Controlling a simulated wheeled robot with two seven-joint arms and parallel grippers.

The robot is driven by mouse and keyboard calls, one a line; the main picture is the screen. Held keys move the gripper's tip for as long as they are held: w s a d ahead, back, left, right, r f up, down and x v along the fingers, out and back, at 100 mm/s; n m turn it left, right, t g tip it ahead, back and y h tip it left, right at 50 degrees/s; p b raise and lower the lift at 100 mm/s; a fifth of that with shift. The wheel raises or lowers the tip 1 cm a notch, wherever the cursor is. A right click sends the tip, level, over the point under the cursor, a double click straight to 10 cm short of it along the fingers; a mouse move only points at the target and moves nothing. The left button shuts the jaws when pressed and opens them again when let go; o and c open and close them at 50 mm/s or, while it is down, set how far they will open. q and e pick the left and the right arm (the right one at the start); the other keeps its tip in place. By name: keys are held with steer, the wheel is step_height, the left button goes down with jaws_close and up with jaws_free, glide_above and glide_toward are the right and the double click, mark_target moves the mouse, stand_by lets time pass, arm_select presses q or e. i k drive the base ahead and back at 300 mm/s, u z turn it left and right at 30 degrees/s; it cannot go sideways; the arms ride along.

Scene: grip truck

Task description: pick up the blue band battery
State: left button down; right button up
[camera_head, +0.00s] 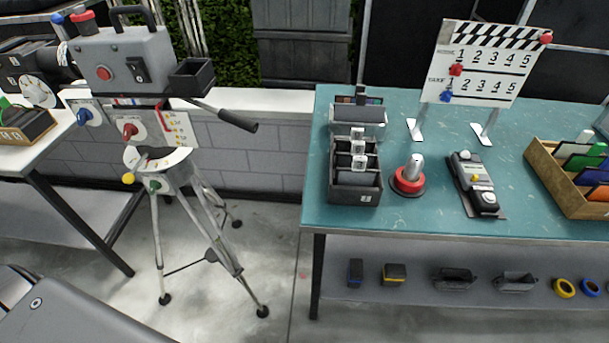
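A small dark block with a blue band, which looks like the blue band battery (355,272), stands on the lower shelf (430,300) under the teal table, near its left end. Just right of it, and apart from it, sits a similar dark block with a yellow band (395,274). Neither of my grippers shows in the head view.
The teal table (440,215) overhangs the shelf. It carries a black slotted holder (355,197), a red-based knob (408,181), a clapperboard (478,65) and a wooden file box (570,205). Two black trays (454,278) (515,282) and tape rolls share the shelf. A camera tripod (215,240) stands left.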

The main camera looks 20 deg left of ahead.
mark_target(355, 272)
steer(key=u, duration=0.2)
steer(key=i, duration=0.65)
steer(key=u, duration=0.15)
